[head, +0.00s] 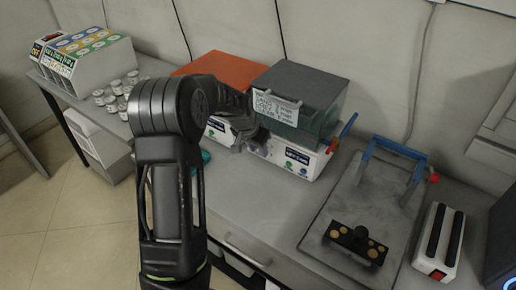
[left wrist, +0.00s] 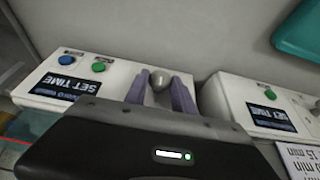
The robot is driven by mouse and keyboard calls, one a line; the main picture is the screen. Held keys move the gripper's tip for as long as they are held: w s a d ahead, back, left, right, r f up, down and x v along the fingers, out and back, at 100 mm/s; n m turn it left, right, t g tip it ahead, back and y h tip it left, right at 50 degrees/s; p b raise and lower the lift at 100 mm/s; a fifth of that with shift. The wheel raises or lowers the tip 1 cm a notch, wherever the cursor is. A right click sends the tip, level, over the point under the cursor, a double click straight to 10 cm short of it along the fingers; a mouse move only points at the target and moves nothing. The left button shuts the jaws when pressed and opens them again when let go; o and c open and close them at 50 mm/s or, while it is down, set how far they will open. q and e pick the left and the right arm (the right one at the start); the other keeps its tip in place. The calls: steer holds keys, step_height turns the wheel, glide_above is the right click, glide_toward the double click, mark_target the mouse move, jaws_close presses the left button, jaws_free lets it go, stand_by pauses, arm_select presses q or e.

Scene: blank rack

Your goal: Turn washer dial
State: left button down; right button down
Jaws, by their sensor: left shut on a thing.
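The washer is a white box (head: 315,163) under a grey lid with a written label, at the centre in the head view. Its front (left wrist: 117,68) shows upside down in the left wrist view, with a SET TIME display and blue and green buttons. Its dial, a round grey knob (left wrist: 158,78), sits beside them. My left gripper (head: 254,146) is at the dial end of this front. In the left wrist view its two purplish fingers (left wrist: 160,92) stand on either side of the knob, shut on it. In the head view the gripper mostly hides the dial. My right gripper is not in view.
A similar white machine with an orange lid (head: 236,69) stands just left. A teal item (head: 205,156) lies in front of it. Vials (head: 117,92) and a box rack (head: 92,66) are at the far left. A grey plate with a blue handle (head: 397,152) is on the right.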

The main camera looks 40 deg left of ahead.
arm_select(q)
steer(key=shift+d, duration=0.1)
stand_by(0.3)
steer(key=shift+d+y+p, duration=0.2)
steer(key=shift+y+p, duration=0.3)
steer(key=shift+y, duration=0.4)
steer(key=shift+w+d+m+y, duration=0.15)
steer(key=shift+m+y, duration=0.25)
steer(key=shift+y, duration=0.2)
steer(key=shift+f+y+b, duration=0.2)
steer(key=shift+y+b, duration=0.1)
steer(key=shift+y, duration=0.1)
steer(key=y+b, duration=0.2)
steer(key=b, duration=0.1)
steer(key=m+y+b, duration=0.1)
steer(key=y+b, duration=0.1)
steer(key=b, duration=0.2)
steer(key=f+y+b, duration=0.1)
steer(key=y+b, duration=0.1)
steer(key=b, duration=0.1)
steer(key=shift+d+t+b, duration=0.3)
steer(key=shift+r+m+y+b, duration=0.25)
steer(key=shift+m+y+b, duration=0.15)
steer(key=shift+y+b, duration=0.5)
steer(key=c, duration=1.1)
jaws_free()
steer(key=shift+d, duration=0.1)
